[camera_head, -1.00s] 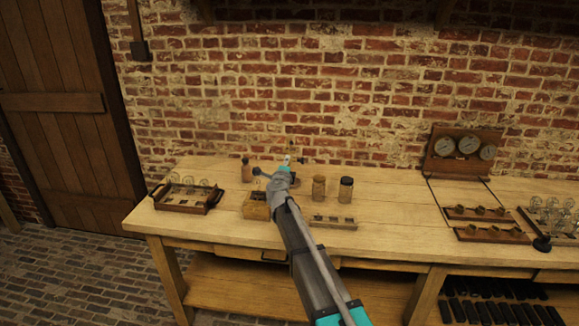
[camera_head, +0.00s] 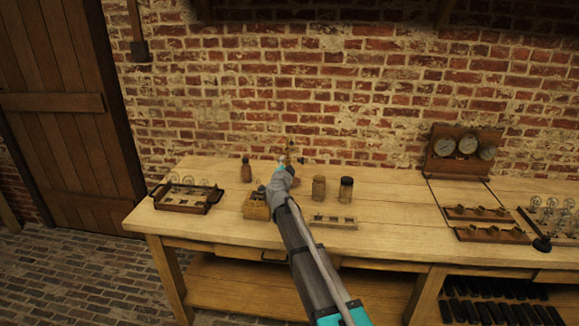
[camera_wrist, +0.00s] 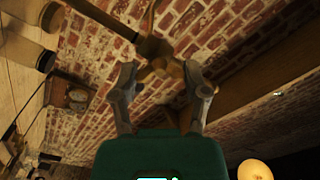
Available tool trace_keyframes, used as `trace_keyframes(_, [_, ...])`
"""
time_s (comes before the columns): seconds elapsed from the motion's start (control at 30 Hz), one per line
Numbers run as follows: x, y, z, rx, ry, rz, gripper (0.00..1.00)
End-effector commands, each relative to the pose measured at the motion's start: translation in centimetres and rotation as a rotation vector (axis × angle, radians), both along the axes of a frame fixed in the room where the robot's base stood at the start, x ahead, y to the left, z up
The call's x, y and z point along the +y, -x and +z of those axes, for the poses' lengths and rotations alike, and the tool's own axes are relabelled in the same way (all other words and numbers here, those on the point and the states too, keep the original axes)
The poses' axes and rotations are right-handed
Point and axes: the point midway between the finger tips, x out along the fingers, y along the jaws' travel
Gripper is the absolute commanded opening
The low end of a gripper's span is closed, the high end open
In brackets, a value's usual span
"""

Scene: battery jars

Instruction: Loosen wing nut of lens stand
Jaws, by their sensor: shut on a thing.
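The lens stand (camera_head: 290,152) is at the back of the bench, mostly hidden behind my arm in the head view. Its brass part with a rod shows in the wrist view. The wing nut (camera_wrist: 164,62) appears to be the brass, armed piece between my fingers there. My gripper (camera_wrist: 160,72) has one finger on each side of this piece and is shut on it. In the head view my gripper (camera_head: 284,171) is at the stand, and its fingertips are too small to make out.
A small wooden box (camera_head: 256,207) is just left of my arm. A dark bottle (camera_head: 246,171) stands behind it. Two jars (camera_head: 319,187) (camera_head: 346,190) and a low rack (camera_head: 334,222) are on the right. A tray (camera_head: 201,208) lies at far left. Gauges (camera_head: 467,145) stand at back right.

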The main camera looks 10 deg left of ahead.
Motion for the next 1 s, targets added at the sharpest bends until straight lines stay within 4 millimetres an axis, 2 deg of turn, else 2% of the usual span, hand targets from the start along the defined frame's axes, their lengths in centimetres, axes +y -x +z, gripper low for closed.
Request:
trace_keyframes(0.6, [0.16,-0.02,-0.01,0.002,0.058,0.003,0.12])
trace_keyframes(0.63, [0.16,-0.01,-0.01,0.002,0.058,0.003,0.65])
trace_keyframes(0.8, [0.11,0.01,-0.01,0.003,0.058,0.002,0.94])
trace_keyframes(1.0, [0.08,0.02,0.0,0.002,0.058,0.001,0.94])
